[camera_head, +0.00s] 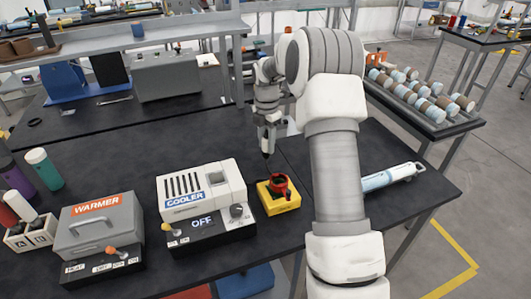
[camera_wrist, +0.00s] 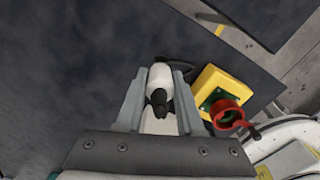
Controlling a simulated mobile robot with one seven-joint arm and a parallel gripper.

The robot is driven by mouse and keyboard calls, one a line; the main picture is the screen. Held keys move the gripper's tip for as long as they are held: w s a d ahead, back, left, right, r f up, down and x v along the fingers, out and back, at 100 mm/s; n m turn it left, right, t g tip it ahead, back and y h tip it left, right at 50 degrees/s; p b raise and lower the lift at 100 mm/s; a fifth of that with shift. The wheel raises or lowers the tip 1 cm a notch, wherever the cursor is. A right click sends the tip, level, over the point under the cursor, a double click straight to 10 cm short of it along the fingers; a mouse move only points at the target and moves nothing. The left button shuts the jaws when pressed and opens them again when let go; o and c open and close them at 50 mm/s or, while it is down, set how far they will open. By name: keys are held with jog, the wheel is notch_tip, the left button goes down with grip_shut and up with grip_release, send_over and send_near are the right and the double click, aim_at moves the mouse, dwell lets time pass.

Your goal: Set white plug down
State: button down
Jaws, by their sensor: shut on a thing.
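My gripper (camera_head: 267,138) is shut on the white plug (camera_wrist: 160,76), a white body with a black end, seen between both jaws in the wrist view. In the head view the plug is mostly hidden by the fingers. The gripper (camera_wrist: 155,88) points down over the dark table (camera_head: 110,150), behind the yellow box (camera_head: 283,206). The box has a red ring with a lever on top; it also shows in the wrist view (camera_wrist: 211,80), to the right of the jaws and apart from the plug. I cannot tell whether the plug touches the table.
The cooler (camera_head: 203,192) stands left of the yellow box and the warmer (camera_head: 98,230) farther left. A clear tube with white ends (camera_head: 390,177) lies at the right. Bottles (camera_head: 44,168) stand at the left edge. The table behind the cooler is bare.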

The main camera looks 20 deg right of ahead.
aim_at(266, 153)
jog(key=shift+w+a+f, duration=0.15)
jog(key=shift+w, duration=0.05)
jog(key=shift+f, duration=1.95)
jog(key=shift+f, duration=0.15)
jog(key=c, duration=0.5)
grip_release()
jog(key=shift+c, duration=0.2)
